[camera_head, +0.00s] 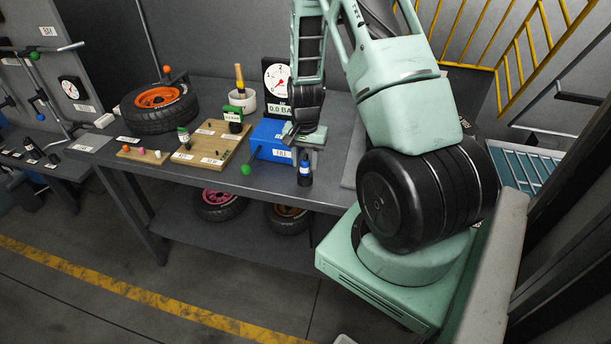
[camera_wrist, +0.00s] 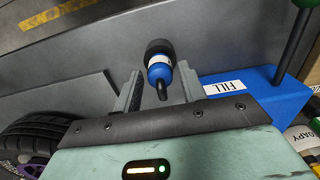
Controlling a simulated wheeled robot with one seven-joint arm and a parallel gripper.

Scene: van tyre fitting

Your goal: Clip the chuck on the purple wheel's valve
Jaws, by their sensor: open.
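The chuck, a blue and black cylinder with a white band, is at the table's front edge, just below my gripper in the head view (camera_head: 305,174). In the wrist view the chuck (camera_wrist: 160,72) shows between my two open fingers, its narrow black end towards the palm. I cannot tell if the fingers touch it. My gripper (camera_wrist: 159,80) is open. The purple wheel (camera_wrist: 45,128) is partly in the wrist view at lower left, a black tyre with a bit of purple rim; its valve is not visible. My arm seems to hide this wheel in the head view.
A blue box labelled FILL (camera_head: 268,140) with a green-knobbed lever (camera_head: 246,169) stands close beside my gripper. A dial gauge (camera_head: 277,78) is behind. A wooden board (camera_head: 190,148), a white pot (camera_head: 242,101) and an orange wheel (camera_head: 158,98) are further left. A pink wheel (camera_head: 219,204) lies below.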

